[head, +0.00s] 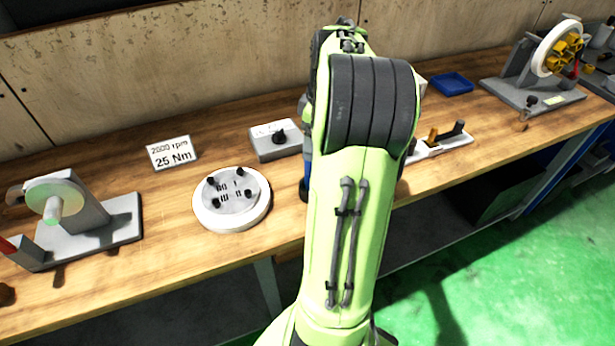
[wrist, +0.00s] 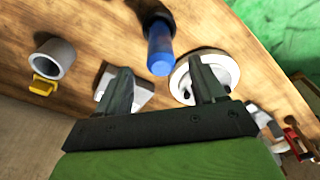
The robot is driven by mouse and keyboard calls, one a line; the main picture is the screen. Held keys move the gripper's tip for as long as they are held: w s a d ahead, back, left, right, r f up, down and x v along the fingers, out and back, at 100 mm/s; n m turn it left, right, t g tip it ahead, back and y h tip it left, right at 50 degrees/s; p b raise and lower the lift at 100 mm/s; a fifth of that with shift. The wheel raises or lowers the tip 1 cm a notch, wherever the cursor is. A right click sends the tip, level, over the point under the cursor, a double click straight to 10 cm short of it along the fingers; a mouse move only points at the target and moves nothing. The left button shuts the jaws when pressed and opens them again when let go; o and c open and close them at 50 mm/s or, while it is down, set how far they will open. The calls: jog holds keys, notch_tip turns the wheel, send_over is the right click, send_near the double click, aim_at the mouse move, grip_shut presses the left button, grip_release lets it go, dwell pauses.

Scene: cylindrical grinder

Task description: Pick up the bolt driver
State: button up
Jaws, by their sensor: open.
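The bolt driver appears to be the blue and black tool (wrist: 160,50) at the top middle of the wrist view. Its blue end is toward the camera, with a wider black part behind it. In the head view only a sliver of blue and black (head: 306,178) shows at the left edge of my arm; the rest is hidden. My gripper (wrist: 160,74) is open, with one finger on each side of the blue end in the wrist view. I cannot tell the gap in depth. The arm hides the gripper in the head view.
A round white fixture with black knobs (head: 232,210) stands left of my arm, beside a grey box with a knob (head: 278,139) and a torque sign (head: 172,152). A grey stand with a disc (head: 90,220) is at far left. A blue tray (head: 451,83) is at right.

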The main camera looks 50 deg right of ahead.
aim_at(308, 165)
jog(key=f, duration=0.2)
jog(key=f+b, duration=0.1)
jog(key=f, duration=0.2)
jog(key=w+f+b, duration=0.1)
jog(key=f, duration=0.1)
jog(key=shift+a+f, duration=0.2)
jog(key=shift+f, duration=0.05)
jog(key=shift+r, duration=0.15)
jog(key=c, duration=1.1)
